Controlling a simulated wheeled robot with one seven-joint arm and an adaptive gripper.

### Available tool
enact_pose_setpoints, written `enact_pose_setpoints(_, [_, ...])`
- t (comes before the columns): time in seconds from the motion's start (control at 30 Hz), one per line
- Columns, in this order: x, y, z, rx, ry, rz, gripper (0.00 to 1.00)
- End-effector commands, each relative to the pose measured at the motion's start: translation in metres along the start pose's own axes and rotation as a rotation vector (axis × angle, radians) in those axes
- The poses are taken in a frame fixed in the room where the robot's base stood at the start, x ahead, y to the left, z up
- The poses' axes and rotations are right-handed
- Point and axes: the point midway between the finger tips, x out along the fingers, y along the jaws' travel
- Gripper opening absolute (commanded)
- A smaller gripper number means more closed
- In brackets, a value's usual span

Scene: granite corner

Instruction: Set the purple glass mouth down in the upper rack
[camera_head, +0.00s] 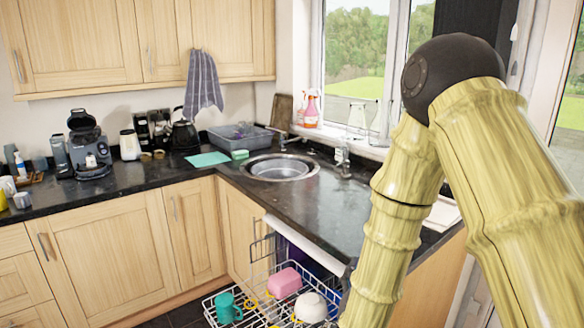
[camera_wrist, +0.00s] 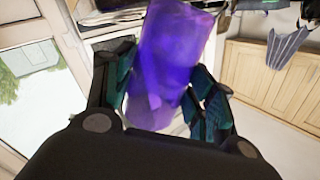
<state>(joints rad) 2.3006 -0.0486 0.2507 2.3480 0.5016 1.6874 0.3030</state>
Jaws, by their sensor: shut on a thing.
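In the wrist view my gripper (camera_wrist: 160,112) is shut on the purple glass (camera_wrist: 172,55), with one finger on each side of it. I cannot tell which way the glass's mouth faces. In the head view the gripper and the glass are out of sight; only my arm shows on the right. The wire dishwasher rack (camera_head: 262,312) is pulled out at the bottom of the head view. It holds a teal mug (camera_head: 228,308), a pink item (camera_head: 284,282) and a white bowl (camera_head: 310,307). My arm hides the rack's right part.
The dishwasher's white top edge (camera_head: 300,243) lies under the dark worktop. A round sink (camera_head: 281,168), a tap (camera_head: 342,153) and a grey-blue basin (camera_head: 240,136) are behind. A coffee machine (camera_head: 88,142) and kettle (camera_head: 185,135) stand left. The worktop in front of the sink is clear.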

Motion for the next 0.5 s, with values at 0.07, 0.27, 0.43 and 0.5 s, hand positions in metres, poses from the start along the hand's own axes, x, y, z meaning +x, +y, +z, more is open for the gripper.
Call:
enact_pose_setpoints(0.07, [0.0005, 0.0026, 0.0029, 0.067, 0.003, 0.003, 0.26])
enact_pose_setpoints(0.27, [0.0006, 0.0022, 0.0029, 0.236, 0.008, 0.002, 0.26])
enact_pose_setpoints(0.43, [0.0004, 0.0025, 0.003, 0.378, 0.011, 0.004, 0.26])
enact_pose_setpoints(0.5, [0.0003, 0.0026, 0.0034, 0.435, 0.012, 0.004, 0.26])
